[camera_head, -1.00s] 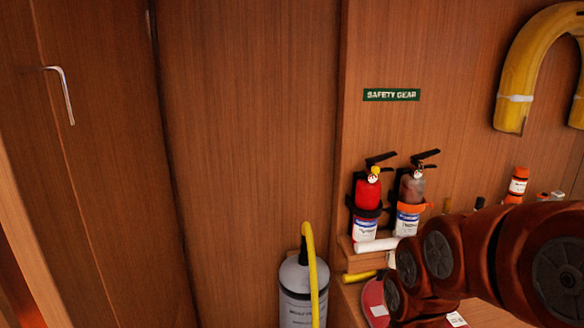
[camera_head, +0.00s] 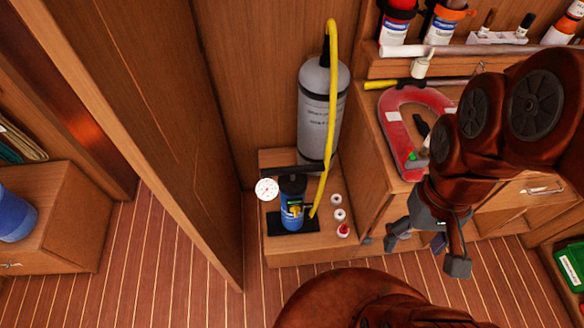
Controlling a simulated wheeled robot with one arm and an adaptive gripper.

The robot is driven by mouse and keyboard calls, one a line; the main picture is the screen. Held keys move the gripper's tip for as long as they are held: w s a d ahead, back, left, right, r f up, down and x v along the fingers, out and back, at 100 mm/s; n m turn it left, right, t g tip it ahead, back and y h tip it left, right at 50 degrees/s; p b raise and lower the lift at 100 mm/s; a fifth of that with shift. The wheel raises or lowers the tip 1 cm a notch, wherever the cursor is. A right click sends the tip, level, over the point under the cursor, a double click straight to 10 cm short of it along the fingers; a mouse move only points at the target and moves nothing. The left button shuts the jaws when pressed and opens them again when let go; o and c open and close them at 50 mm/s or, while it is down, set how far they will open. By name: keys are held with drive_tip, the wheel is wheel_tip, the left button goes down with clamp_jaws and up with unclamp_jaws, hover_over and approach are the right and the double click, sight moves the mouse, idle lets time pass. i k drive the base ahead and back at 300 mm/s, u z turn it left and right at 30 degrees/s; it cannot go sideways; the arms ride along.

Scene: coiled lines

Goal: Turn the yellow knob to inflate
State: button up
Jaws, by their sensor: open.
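A small blue canister (camera_head: 291,217) stands on a black base on a low wooden step. A small yellow part (camera_head: 296,209), which looks like the yellow knob, shows on its front; its exact shape is too small to tell. A round white gauge (camera_head: 266,189) is to its left. A yellow hose (camera_head: 331,110) runs from the top of a grey cylinder (camera_head: 321,120) down beside the canister. My gripper (camera_head: 427,250) is open and empty, pointing down, to the right of the canister and well apart from it.
Small round items (camera_head: 338,214) stand on the step right of the canister. A red horseshoe-shaped buoy (camera_head: 398,125) lies on the cabinet behind my arm. A wooden door (camera_head: 150,110) is at left. Striped floor (camera_head: 180,255) in front is clear.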

sight(294, 210)
drive_tip(key=z, duration=1.45)
drive_tip(key=k, duration=1.45)
drive_tip(key=u, duration=2.45)
